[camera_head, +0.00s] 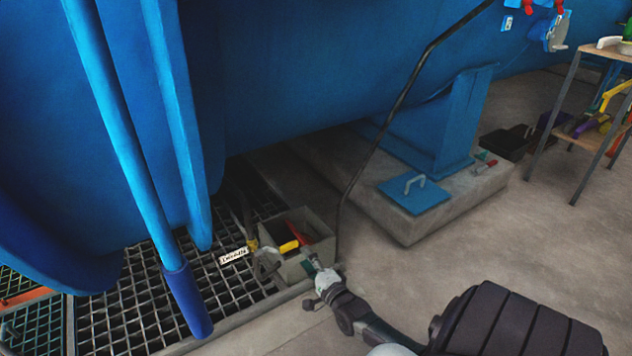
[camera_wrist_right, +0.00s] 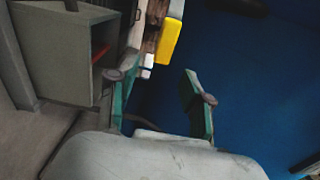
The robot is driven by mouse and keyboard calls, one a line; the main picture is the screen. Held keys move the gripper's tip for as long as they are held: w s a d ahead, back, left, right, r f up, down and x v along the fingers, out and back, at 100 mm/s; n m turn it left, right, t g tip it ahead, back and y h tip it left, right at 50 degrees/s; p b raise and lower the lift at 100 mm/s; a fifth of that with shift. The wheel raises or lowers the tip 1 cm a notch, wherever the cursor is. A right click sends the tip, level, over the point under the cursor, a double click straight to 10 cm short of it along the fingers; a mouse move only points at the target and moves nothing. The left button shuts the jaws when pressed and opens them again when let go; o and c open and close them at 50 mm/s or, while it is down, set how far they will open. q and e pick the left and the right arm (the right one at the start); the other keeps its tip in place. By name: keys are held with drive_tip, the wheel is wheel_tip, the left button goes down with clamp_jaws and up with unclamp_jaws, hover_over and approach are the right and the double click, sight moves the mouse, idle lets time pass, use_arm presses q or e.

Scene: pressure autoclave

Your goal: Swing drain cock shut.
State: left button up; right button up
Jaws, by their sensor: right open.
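A yellow lever (camera_head: 288,246), which looks like the drain cock's handle, shows by a grey open box low beside the blue vessel. In the right wrist view the yellow lever (camera_wrist_right: 170,42) lies beyond the fingertips, beside a brownish body (camera_wrist_right: 153,38) that may be the valve. My right gripper (camera_head: 308,262) reaches in from the lower right, close to the box. In its wrist view the gripper (camera_wrist_right: 160,90) is open, with nothing between its fingers. The lever appears apart from them. The cock's pipe joint is hard to make out. My left gripper is not in view.
The grey box (camera_head: 322,249) holds something red and stands by the floor grating (camera_head: 130,315). A small lettered tag (camera_head: 233,256) is left of it. A thin dark rod (camera_head: 372,150) rises behind.

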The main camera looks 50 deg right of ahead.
drive_tip(key=v, duration=0.5)
idle(0.5)
